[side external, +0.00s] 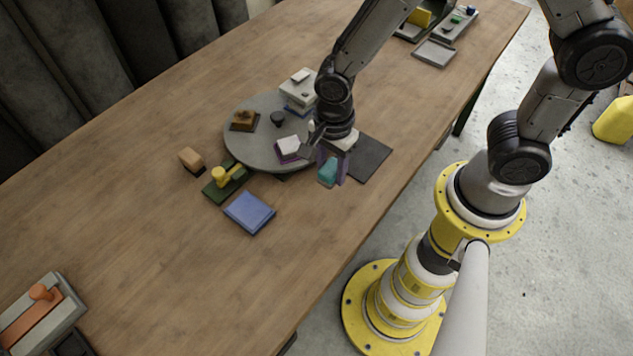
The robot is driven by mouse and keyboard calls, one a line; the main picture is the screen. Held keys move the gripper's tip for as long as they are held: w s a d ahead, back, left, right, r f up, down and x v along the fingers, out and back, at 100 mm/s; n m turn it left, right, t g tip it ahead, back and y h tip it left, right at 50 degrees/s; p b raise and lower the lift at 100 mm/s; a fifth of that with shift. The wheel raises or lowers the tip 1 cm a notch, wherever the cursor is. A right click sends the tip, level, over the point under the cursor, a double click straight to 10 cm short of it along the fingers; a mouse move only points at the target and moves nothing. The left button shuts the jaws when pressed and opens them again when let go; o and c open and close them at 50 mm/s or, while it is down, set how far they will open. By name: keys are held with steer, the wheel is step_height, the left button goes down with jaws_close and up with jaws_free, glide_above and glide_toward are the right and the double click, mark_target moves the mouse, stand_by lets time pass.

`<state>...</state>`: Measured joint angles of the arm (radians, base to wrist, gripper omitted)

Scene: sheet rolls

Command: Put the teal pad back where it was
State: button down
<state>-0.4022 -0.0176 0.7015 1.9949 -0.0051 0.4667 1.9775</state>
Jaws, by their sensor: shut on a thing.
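The teal pad (328,171) is a small block held between the purple fingers of my gripper (332,168). My gripper is shut on it, near the right front edge of a round grey turntable (245,148). The pad appears to be above the table, but its exact height is hard to tell. A flat dark grey mat (370,158) lies just right of the gripper, with nothing visible on it. The gripper's wrist hides part of the turntable and part of the mat's left side.
A blue pad (249,212), a green base with yellow handle (226,179) and a tan block (191,158) lie in front. The table's middle left is clear.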

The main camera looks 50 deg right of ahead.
mark_target(317, 193)
steer(key=w+f, duration=0.1)
steer(key=w+a+f, duration=0.1)
steer(key=f, duration=0.1)
steer(key=shift+w+a+f, duration=0.1)
steer(key=shift+w+f, duration=0.1)
steer(key=shift+w, duration=0.15)
steer(key=shift+f, duration=1.6)
steer(key=shift+f, duration=0.1)
steer(key=shift+c, duration=2.1)
jaws_free()
